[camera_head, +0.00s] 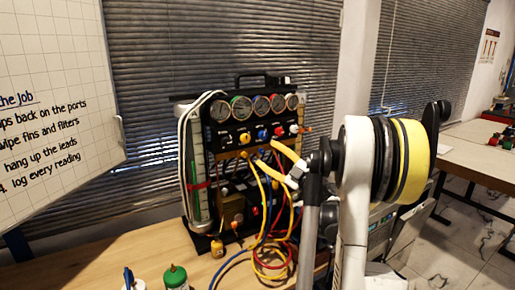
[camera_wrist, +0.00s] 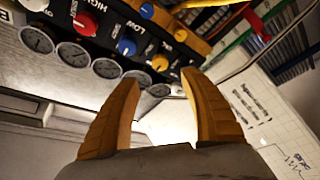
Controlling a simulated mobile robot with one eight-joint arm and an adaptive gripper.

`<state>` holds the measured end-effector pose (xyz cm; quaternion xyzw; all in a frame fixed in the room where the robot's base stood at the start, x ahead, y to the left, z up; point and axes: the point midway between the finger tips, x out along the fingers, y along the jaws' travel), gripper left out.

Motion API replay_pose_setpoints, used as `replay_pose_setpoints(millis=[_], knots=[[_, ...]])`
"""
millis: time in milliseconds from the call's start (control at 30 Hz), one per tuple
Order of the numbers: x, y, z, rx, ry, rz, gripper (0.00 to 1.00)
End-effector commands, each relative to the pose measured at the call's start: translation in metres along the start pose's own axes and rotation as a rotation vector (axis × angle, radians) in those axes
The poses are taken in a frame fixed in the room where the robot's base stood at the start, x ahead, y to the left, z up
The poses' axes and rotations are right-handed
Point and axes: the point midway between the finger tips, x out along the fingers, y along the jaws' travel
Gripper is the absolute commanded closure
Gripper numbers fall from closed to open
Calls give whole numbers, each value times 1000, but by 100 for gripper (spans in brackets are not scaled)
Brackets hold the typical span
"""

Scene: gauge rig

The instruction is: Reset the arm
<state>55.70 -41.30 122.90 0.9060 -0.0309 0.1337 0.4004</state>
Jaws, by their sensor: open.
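My gripper (camera_wrist: 165,105) shows in the wrist view with its two orange-brown fingers spread apart and nothing between them. The wrist view is rolled over, and the gauge panel (camera_wrist: 125,38) with its knobs and dials fills its upper left, beyond the fingers. In the head view my arm rises at the right of centre, and its yellow fingers (camera_head: 288,160) show in front of the gauge rig (camera_head: 228,130). From the head view I cannot tell whether they touch the rig.
The rig stands on a wooden bench (camera_head: 110,262), with coloured hoses (camera_head: 262,225) hanging down its front. A green-capped bottle (camera_head: 175,277) stands at the bench's front. A written whiteboard (camera_head: 55,90) is at left. Another table (camera_head: 475,165) stands at right.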

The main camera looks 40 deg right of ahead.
Motion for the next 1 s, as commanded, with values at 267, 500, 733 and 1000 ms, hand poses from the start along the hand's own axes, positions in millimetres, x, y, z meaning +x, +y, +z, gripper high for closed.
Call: replay_pose_setpoints(millis=[267,500,733,1000], knots=[[-10,0,0,0,1,-1,48],[-10,0,0,0,1,0,48],[-8,1,-2,1,-1,4,48],[45,21,-81,108,-103,209,48]])
